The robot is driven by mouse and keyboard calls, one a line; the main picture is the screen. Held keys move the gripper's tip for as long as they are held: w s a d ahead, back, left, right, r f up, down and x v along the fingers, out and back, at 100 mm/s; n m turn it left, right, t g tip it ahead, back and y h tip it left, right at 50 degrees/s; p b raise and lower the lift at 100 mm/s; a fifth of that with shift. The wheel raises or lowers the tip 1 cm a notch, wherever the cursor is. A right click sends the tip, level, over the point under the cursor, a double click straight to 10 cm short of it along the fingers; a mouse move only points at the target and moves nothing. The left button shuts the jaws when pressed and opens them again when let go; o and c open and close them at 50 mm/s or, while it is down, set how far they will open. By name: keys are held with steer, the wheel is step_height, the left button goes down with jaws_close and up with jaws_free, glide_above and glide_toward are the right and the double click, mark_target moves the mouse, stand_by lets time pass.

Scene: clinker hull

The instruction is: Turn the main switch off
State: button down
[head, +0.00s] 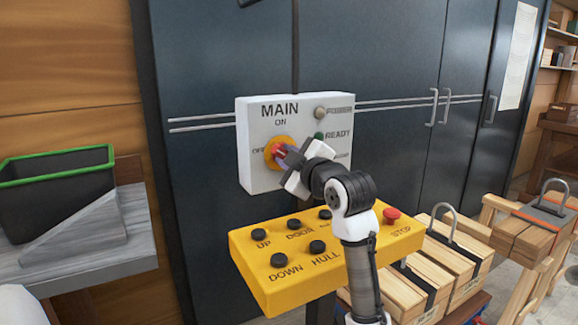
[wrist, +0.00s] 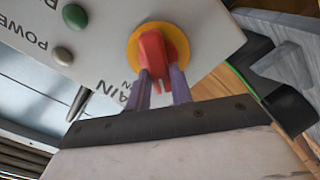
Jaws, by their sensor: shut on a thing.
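The main switch is a red handle (head: 279,150) on a yellow disc on a pale panel (head: 257,118) marked MAIN, with ON above the disc and OFF to its left. My gripper (head: 284,155) reaches the switch from the lower right. In the wrist view the red handle (wrist: 151,50) stands out from the yellow disc, and the purple fingers of my gripper (wrist: 160,88) are shut on it, one on each side. My gripper hides part of the handle in the head view, so which label it points to is hard to tell.
A beige POWER lamp (head: 320,112) and a dark green READY lamp (head: 319,136) sit on the panel. A yellow button box (head: 262,247) with a red stop button (head: 391,214) is below. A dark green-rimmed bin (head: 52,200) stands left; wooden blocks (head: 425,262) lie right.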

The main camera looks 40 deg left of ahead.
steer(key=shift+s+a+f+n+b, duration=0.15)
steer(key=shift+n+b, duration=0.65)
steer(key=shift+n, duration=1.05)
steer(key=shift+d+f+n+b, duration=0.1)
steer(key=shift+f+n+b, duration=0.15)
steer(key=shift+n+b, duration=1.1)
steer(key=shift+n+p, duration=0.5)
steer(key=shift+n, duration=0.2)
steer(key=c, duration=1.2)
jaws_free()
steer(key=shift+c, duration=0.2)
steer(key=b+v, duration=0.2)
steer(key=v, duration=1.1)
steer(key=shift+d+b, duration=0.35)
steer(key=shift+s, duration=0.1)
